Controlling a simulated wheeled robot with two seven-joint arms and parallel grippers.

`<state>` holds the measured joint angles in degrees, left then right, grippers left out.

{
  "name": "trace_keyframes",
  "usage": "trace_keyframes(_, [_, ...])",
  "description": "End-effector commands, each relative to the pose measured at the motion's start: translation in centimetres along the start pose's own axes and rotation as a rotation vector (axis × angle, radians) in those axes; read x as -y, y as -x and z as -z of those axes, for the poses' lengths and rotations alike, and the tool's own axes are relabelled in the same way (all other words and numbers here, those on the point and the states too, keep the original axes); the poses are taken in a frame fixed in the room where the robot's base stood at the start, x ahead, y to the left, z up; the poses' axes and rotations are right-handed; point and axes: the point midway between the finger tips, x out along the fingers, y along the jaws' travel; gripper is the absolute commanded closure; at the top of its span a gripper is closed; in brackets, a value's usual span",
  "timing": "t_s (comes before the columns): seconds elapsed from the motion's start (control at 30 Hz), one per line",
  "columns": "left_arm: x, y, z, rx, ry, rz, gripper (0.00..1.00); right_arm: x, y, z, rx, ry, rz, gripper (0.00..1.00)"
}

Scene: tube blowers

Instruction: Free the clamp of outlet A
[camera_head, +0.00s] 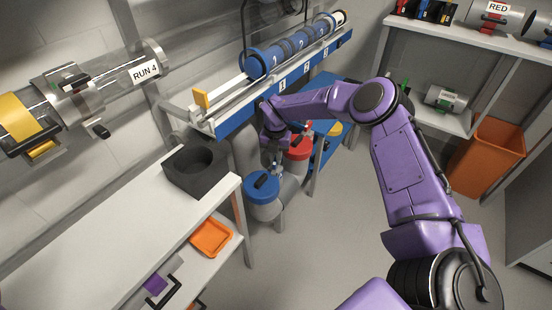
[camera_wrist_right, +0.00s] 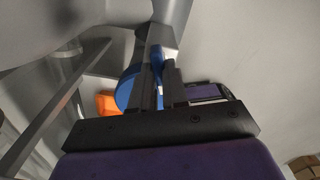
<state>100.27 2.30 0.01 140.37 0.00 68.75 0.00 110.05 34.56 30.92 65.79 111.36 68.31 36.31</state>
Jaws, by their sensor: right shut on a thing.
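My right gripper (camera_head: 277,160) is low beside the blue numbered rack, above a grey canister with a blue lid (camera_head: 262,185). In the right wrist view my right gripper (camera_wrist_right: 160,78) is shut on a small blue piece (camera_wrist_right: 157,55) below a grey pipe end (camera_wrist_right: 172,15). The blue lid (camera_wrist_right: 128,90) shows behind the fingers there. I cannot read any outlet letter, so I cannot tell whether this piece is the clamp of outlet A. A canister with a red lid (camera_head: 299,148) stands just beyond. My left gripper is not in view.
The blue rack (camera_head: 235,128) runs above my right gripper and carries blue cylinders (camera_head: 295,47).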

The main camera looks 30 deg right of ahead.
Motion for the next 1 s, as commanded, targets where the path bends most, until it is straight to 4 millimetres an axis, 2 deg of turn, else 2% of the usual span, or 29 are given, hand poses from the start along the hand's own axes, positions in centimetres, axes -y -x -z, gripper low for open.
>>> trace_keyframes(0.4, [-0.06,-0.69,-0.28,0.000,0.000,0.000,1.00,-0.04,0.12,-0.18,0.005,0.392,-0.003,1.00])
trace_keyframes(1.0, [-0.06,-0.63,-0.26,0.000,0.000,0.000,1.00,-0.04,0.23,-0.21,0.007,0.936,-0.001,1.00])
